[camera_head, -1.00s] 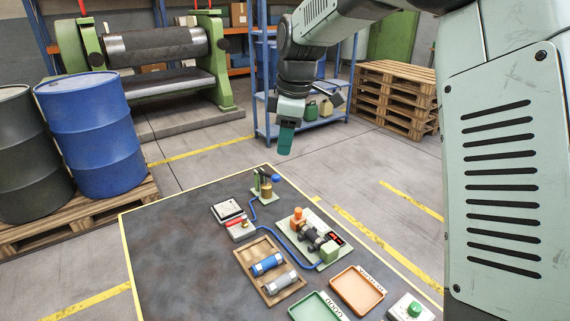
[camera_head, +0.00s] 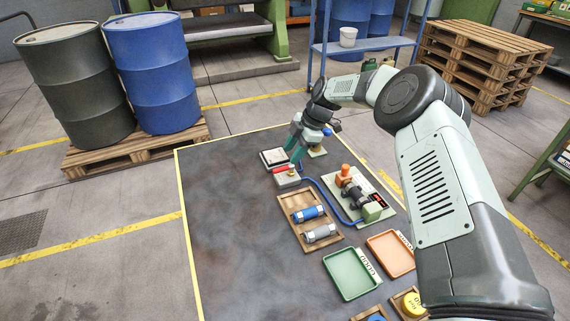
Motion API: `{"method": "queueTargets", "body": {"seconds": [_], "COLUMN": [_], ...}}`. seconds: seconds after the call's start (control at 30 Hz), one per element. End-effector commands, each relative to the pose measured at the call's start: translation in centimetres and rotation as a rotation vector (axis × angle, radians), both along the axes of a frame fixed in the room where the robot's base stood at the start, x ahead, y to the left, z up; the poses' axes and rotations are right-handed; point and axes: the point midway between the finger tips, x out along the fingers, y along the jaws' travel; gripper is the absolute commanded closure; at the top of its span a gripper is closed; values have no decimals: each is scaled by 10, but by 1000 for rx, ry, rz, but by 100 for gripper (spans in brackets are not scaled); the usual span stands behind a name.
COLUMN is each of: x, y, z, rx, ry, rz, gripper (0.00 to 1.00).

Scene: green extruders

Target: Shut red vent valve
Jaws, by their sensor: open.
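The red vent valve handle (camera_head: 289,171) sits on a small pale block (camera_head: 285,181) near the back of the dark table. My gripper (camera_head: 294,156) is open, pointing down just above and behind the red handle. Its teal fingers are close to the handle; I cannot tell whether they touch it. The gripper and wrist partly cover the space between the gauge box and the valve with the blue knob (camera_head: 327,131).
A gauge box (camera_head: 273,157) stands just left of my gripper. A blue hose (camera_head: 325,192) runs right to a fixture with an orange cap (camera_head: 345,170). A wooden tray (camera_head: 294,222) with two cylinders lies in front. The table's left part is clear.

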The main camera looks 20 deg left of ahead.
Motion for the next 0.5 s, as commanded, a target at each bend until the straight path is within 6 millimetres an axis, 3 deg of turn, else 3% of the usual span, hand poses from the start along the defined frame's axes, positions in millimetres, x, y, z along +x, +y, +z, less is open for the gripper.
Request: {"method": "queueTargets", "body": {"seconds": [0.2,0.5], "x": [-7,-9], "y": [16,25], "z": [-37,-57], "rx": [-1,0], "ry": [1,-1], "rz": [1,-1], "gripper": [57,57]}}
